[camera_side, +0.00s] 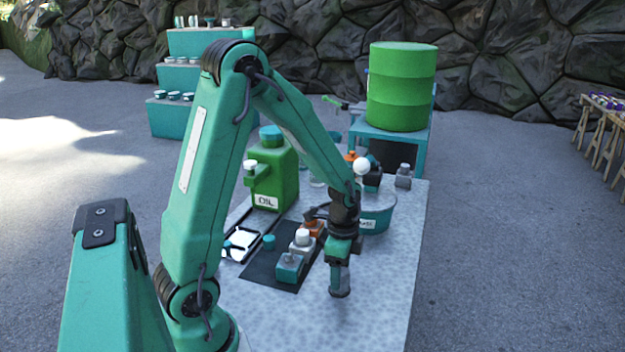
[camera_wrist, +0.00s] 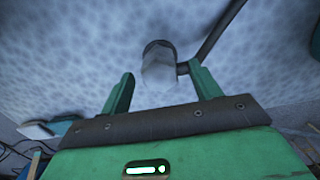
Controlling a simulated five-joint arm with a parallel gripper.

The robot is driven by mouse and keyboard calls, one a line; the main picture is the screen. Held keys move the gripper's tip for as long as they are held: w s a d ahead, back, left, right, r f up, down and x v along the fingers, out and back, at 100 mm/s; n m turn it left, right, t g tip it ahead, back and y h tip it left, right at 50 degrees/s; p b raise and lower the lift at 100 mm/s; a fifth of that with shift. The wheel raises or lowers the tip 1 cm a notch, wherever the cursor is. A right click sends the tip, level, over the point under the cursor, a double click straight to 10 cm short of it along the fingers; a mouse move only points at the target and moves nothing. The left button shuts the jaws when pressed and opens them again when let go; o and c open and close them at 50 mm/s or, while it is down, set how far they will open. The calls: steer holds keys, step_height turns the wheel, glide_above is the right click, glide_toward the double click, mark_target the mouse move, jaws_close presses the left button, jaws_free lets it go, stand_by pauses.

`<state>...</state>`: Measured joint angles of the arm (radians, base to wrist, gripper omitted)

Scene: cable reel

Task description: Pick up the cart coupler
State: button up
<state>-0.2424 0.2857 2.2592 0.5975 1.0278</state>
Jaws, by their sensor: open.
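My gripper (camera_side: 340,282) points down over the right front of the pale speckled table (camera_side: 385,300) in the side view. In the wrist view its two green fingers stand apart, with my gripper (camera_wrist: 161,72) open. A pale grey blocky piece with a dark rounded end, which looks like the cart coupler (camera_wrist: 159,66), shows between the fingers. A dark rod or cable runs from near it to the upper right. I cannot tell whether the fingers touch it. In the side view a grey rounded end shows at the fingertips, mostly hidden by the gripper.
A dark mat (camera_side: 262,268) left of the gripper holds a teal block (camera_side: 290,267), a white-topped block (camera_side: 302,242) and an orange block (camera_side: 314,228). A green oil can (camera_side: 272,178), a teal tub (camera_side: 376,215) and a small grey piece (camera_side: 403,176) stand behind. The front right table is clear.

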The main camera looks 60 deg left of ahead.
steer(key=shift+f, duration=0.7)
steer(key=c, duration=1.1)
